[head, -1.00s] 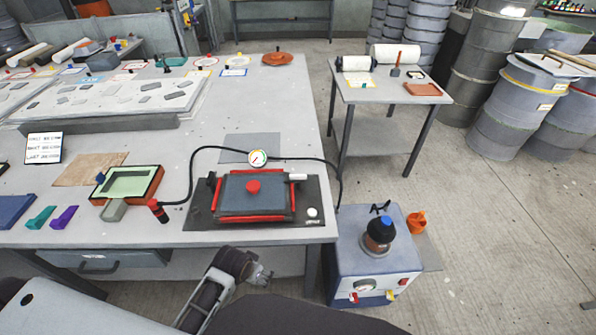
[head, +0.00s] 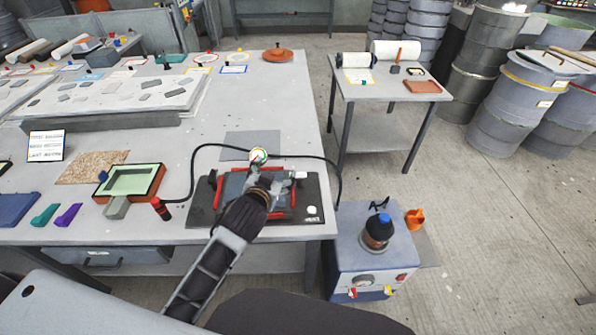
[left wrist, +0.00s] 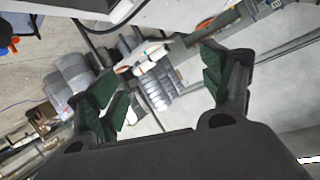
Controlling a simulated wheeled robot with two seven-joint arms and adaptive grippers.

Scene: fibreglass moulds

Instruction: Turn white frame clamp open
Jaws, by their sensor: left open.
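The red frame (head: 279,216) with a dark block inside lies on a black base plate (head: 311,190) near the table's front right. The white frame clamp (head: 299,175) is a small white handle at the frame's right rear corner. My left gripper (head: 268,182) reaches over the frame from the front, just left of the white clamp, and hides much of the block. I cannot tell whether it touches anything. In the left wrist view its fingers (left wrist: 165,92) are spread, with nothing between them. My right gripper is out of view.
A pressure gauge (head: 258,154) with a black hose stands behind the frame. A red-rimmed tray (head: 157,186) lies to the left. A grey-blue pump unit (head: 345,246) stands on the floor to the right. A white knob (head: 312,210) sits on the plate's front right corner.

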